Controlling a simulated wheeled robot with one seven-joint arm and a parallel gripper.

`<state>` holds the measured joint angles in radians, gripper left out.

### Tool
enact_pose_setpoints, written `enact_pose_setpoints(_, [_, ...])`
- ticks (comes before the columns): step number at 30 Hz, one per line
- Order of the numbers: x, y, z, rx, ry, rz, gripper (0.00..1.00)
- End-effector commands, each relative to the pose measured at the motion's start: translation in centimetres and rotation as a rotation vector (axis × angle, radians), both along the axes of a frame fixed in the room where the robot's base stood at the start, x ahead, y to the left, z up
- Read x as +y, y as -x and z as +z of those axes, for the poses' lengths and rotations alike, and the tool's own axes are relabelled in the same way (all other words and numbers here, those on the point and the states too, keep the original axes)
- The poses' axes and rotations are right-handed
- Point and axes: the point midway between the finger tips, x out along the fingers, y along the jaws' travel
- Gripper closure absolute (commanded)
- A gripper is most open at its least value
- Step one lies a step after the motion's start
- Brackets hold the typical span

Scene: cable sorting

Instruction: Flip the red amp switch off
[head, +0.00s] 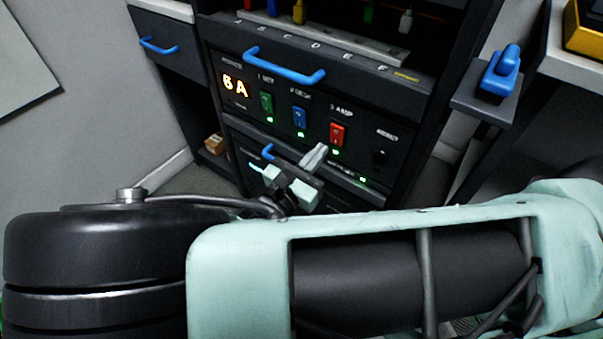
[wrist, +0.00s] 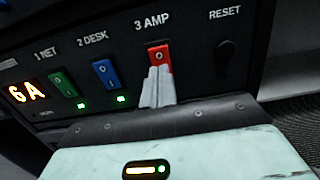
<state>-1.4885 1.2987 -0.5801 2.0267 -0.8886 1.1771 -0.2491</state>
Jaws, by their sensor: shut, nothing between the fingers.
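The red amp switch (head: 337,134) is on the dark power panel, under the label "3 AMP". It also shows in the wrist view (wrist: 159,57), where its upper part with an "O" mark is visible. My gripper (wrist: 158,72) is shut and empty, and its fingertips cover the lower part of the red switch in that view. I cannot tell whether they touch it. In the head view my gripper (head: 318,150) is just below and left of the red switch. A green light shows under the red switch in the head view.
The green net switch (head: 266,104) and blue desk switch (head: 299,118) sit left of the red one, with green lights below. The display (head: 235,86) reads "6A". A round reset button (head: 379,157) is to the right. A blue drawer handle (head: 284,77) sticks out above.

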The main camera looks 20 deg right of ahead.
Motion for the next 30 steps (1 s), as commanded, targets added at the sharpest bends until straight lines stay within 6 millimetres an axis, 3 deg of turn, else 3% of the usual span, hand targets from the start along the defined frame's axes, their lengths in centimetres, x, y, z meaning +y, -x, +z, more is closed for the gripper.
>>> enact_pose_setpoints(4, [-2.1, -1.4, 0.2, -0.001, 0.002, -0.004, 1.0])
enact_pose_setpoints(10, [-3.4, -2.4, 0.5, -0.001, 0.001, -0.002, 1.0])
enact_pose_setpoints(28, [-4.0, -2.9, 1.4, 0.024, -0.03, -0.001, 1.0])
enact_pose_setpoints(30, [-4.0, -2.9, 0.7, 0.026, -0.033, 0.001, 1.0])
